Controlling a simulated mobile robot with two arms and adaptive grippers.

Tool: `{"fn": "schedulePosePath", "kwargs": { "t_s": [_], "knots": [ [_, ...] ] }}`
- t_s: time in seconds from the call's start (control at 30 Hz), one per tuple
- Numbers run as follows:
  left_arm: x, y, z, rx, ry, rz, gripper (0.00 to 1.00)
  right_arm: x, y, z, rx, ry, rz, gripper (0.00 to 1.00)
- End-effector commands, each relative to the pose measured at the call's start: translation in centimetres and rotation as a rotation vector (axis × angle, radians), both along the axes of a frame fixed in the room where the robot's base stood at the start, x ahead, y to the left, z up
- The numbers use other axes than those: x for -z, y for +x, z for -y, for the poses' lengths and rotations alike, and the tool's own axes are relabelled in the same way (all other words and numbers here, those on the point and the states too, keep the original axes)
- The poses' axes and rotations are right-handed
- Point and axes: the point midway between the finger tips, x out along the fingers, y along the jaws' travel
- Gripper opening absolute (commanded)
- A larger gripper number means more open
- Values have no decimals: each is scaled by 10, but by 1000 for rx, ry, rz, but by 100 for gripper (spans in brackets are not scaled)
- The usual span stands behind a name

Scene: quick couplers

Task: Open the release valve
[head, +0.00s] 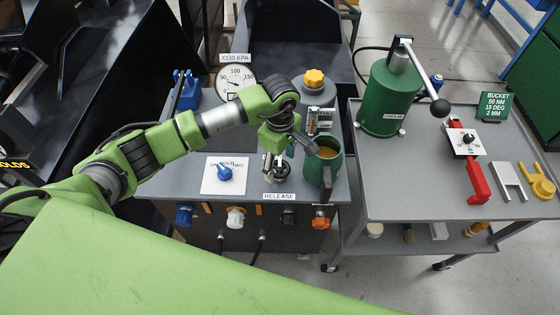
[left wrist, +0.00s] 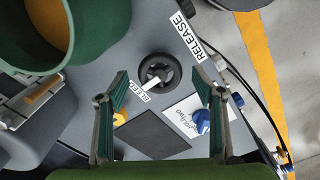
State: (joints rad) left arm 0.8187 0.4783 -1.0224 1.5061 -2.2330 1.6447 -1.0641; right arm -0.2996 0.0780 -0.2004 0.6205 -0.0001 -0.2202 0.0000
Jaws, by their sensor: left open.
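The release valve is a small dark round handwheel (head: 283,173) on the grey bench top, behind the white RELEASE label (head: 279,196). In the left wrist view the wheel (left wrist: 158,72) shows whole, with a white pointer across it, near the RELEASE label (left wrist: 187,37). My left gripper (head: 275,163) points down over the wheel and partly covers it in the head view. In the left wrist view its open fingers (left wrist: 160,85) stand on either side of the wheel's near edge, with nothing held. No contact shows. My right gripper is not in view.
A green pot (head: 324,163) with orange-brown contents stands close right of the gripper. A gauge (head: 235,82) is behind the arm. A blue knob (head: 225,173) sits on a white card at left. Coloured couplers (head: 235,216) line the bench front. A grey cart (head: 420,185) stands right.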

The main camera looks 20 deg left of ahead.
Motion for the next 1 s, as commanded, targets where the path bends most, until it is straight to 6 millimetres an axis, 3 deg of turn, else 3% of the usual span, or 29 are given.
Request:
{"fn": "schedulePosePath", "kwargs": {
  "t_s": [0.4,0.57,1.0],
  "knots": [
    [10,0,0,1,-1,1,62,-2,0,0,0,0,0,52],
    [9,0,0,1,-1,1,23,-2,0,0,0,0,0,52],
    [10,0,0,-62,-1,1,23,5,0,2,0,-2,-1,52]
  ]
}}
